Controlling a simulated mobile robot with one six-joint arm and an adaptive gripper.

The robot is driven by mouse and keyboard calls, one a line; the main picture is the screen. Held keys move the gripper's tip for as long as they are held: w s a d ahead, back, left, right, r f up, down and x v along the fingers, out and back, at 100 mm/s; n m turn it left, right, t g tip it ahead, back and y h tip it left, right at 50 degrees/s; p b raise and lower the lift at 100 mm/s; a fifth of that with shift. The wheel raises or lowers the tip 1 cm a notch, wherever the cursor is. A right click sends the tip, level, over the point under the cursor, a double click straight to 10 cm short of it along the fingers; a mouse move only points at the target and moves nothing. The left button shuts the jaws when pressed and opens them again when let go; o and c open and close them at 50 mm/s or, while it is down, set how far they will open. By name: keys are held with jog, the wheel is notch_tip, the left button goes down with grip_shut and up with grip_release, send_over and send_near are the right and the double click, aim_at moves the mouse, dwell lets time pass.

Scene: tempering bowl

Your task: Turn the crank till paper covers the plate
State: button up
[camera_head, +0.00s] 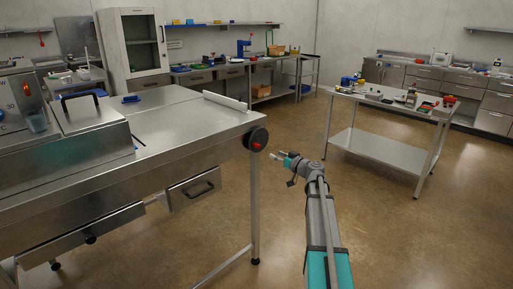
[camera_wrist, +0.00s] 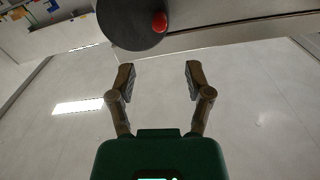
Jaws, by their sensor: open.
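The crank is a dark round disc (camera_head: 255,139) with a red knob (camera_head: 257,146), on the right end of the steel table (camera_head: 185,125). In the wrist view the disc (camera_wrist: 122,24) is at the top, with the red knob (camera_wrist: 159,21) near its right edge. My gripper (camera_head: 277,156) is just right of and slightly below the crank. In the wrist view its open fingers (camera_wrist: 159,68) are empty and apart, with the knob beyond the gap between them. A pale raised strip (camera_head: 226,101) lies near the crank; I cannot tell whether it is paper. No plate can be made out.
A steel machine with a black handle (camera_head: 80,97) stands on the table's left part. A small blue object (camera_head: 131,99) lies on the tabletop. A drawer (camera_head: 194,188) hangs below. A cart (camera_head: 385,151) with small items stands right; floor between is clear.

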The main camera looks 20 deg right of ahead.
aim_at(259, 147)
jog(key=x, duration=1.2)
jog(key=shift+f, duration=0.1)
grip_shut()
jog(key=shift+a, duration=0.3)
jog(key=shift+d, duration=0.15)
